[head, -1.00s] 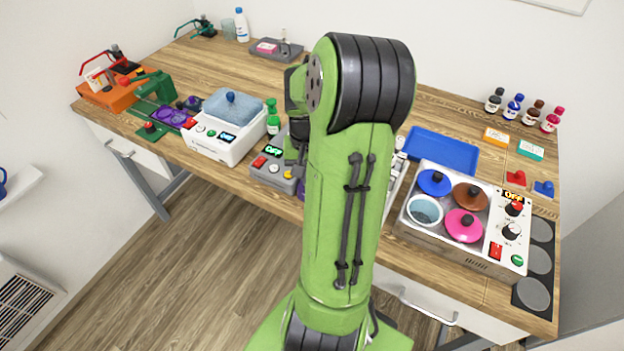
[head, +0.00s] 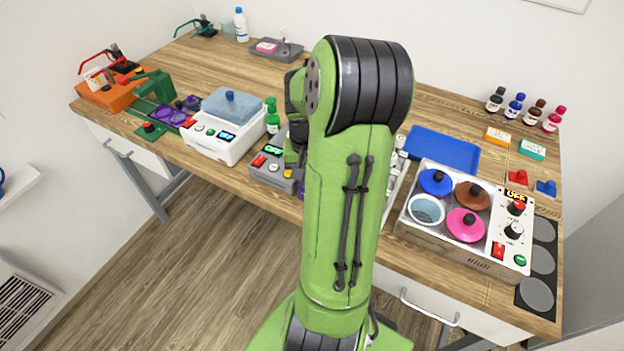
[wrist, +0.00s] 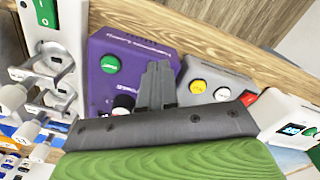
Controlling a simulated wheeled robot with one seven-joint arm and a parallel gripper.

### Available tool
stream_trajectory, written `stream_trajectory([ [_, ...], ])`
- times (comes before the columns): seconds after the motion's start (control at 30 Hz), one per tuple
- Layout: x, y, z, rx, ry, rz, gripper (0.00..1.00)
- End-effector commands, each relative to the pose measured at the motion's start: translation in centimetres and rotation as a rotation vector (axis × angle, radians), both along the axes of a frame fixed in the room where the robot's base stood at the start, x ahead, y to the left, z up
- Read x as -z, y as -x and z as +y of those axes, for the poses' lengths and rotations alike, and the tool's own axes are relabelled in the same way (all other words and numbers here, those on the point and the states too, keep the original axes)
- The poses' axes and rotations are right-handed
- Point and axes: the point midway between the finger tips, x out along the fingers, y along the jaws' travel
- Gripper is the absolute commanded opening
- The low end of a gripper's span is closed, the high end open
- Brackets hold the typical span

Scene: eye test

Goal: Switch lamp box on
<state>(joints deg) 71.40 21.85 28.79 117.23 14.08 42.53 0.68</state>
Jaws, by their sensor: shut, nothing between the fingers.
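A purple box (wrist: 112,72) with a green button (wrist: 110,63) and a black knob (wrist: 123,104) is in the wrist view. Its lettering is upside down and too blurred to read, so I cannot tell for sure that it is the lamp box. My gripper (wrist: 158,70) is shut and empty. Its fingertips overlap the right part of the purple box in the picture, close to the grey device (wrist: 183,98). I cannot tell whether they touch anything. In the head view my arm hides the gripper's tips and most of the purple box.
The grey device has a yellow button (wrist: 197,87) and a red switch (wrist: 249,97); it also shows in the head view (head: 262,173). A white bath (head: 215,145) stands left of it. A hot plate with pots (head: 450,250) and a blue tray (head: 443,150) are to the right.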

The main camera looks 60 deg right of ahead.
Motion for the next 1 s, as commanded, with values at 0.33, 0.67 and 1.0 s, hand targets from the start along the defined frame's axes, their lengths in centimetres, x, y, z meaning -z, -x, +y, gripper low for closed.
stream_trajectory([
  [0.33, 0.5, 0.0, 0.0, 0.0, 0.0, 0.0, 0.0],
  [0.67, -2.0, 0.0, 0.0, 0.0, 0.001, -0.001, 0.0],
  [1.0, -5.2, 0.0, 0.0, 0.0, 0.001, 0.001, 0.0],
])
